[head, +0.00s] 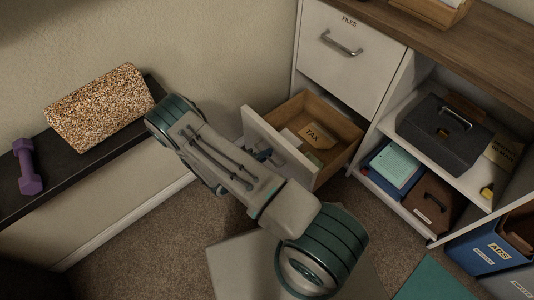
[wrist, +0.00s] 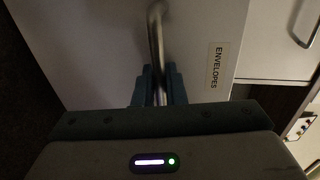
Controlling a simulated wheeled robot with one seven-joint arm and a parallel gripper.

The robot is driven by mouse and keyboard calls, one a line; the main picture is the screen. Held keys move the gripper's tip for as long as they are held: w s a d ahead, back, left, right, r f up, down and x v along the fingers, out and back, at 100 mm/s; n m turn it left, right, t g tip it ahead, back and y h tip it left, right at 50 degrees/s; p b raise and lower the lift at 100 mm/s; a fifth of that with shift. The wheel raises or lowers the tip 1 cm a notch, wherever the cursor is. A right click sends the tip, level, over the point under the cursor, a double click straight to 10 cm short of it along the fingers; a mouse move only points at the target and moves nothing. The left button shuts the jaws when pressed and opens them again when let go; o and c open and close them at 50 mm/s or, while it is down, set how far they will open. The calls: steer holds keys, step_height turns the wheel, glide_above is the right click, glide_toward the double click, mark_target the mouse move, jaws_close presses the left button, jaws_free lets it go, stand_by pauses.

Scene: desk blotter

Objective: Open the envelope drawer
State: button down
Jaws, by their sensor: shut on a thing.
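The envelope drawer (head: 278,142) is the lower drawer of the white cabinet and stands pulled out, with its wooden inside showing. A tan packet marked TAX (head: 318,134) and other papers lie in it. In the wrist view, its white front (wrist: 88,48) carries a label reading ENVELOPES (wrist: 215,66) and a metal bar handle (wrist: 155,35). My gripper (wrist: 159,88) is shut on this handle, with one blue-grey finger on each side of the bar. In the head view, my arm hides most of the gripper and the handle.
The FILES drawer (head: 345,58) above is shut. Open shelves at right hold a dark box (head: 440,135), a blue folder (head: 393,165) and a brown case (head: 432,200). A dark ledge at left bears a speckled block (head: 100,105) and a purple dumbbell (head: 27,165).

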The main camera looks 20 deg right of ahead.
steer(key=c, duration=1.6)
jaws_free()
steer(key=shift+c, duration=0.2)
steer(key=p+v, duration=0.3)
steer(key=v, duration=1.1)
steer(key=shift+s+d, duration=0.1)
